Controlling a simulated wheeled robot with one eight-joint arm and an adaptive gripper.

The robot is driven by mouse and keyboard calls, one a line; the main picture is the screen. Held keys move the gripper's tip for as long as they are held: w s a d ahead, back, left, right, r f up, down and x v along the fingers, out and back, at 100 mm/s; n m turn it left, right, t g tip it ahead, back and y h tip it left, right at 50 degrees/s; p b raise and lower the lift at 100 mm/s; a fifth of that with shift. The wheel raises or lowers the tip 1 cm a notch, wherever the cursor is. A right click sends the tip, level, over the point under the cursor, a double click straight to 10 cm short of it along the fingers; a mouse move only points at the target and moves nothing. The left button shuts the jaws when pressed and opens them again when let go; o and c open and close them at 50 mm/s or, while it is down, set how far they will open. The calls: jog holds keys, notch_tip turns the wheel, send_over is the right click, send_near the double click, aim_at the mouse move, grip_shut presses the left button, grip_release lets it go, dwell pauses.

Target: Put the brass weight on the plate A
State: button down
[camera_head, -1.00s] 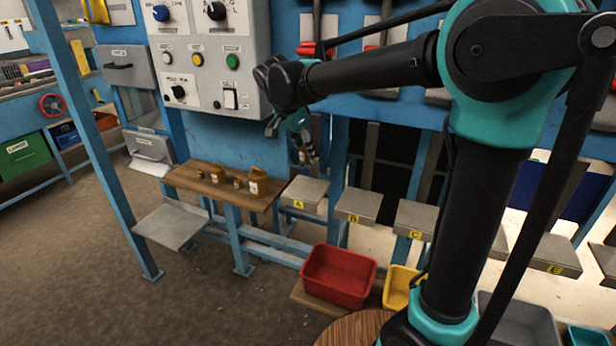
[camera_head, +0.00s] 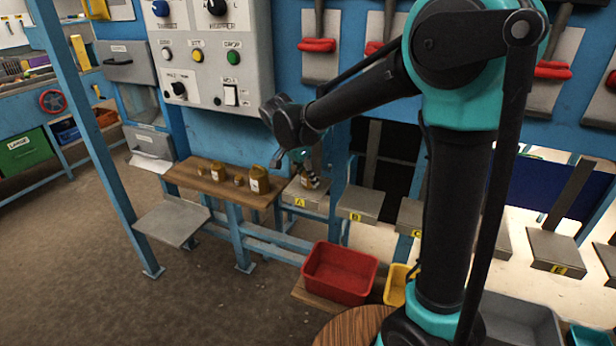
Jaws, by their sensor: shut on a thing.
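Plate A (camera_head: 297,199) is a grey metal plate with a yellow "A" label, just right of the wooden shelf. My gripper (camera_head: 309,182) is right over plate A, pointing down, and is shut on a brass weight, which is small and mostly hidden by the fingers. I cannot tell whether the weight touches the plate. Several other brass weights stand on the wooden shelf (camera_head: 190,181), the largest (camera_head: 259,181) at its right end.
Plate B (camera_head: 358,205) and plate C (camera_head: 411,215) continue to the right. A red bin (camera_head: 341,274) and a yellow bin (camera_head: 397,287) stand below. A blue post rises between plates A and B. A control panel (camera_head: 212,52) hangs above the shelf.

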jog(key=c, duration=1.1)
grip_release()
jog(key=shift+f, duration=0.1)
jog(key=shift+o, duration=0.2)
jog(key=v, duration=1.2)
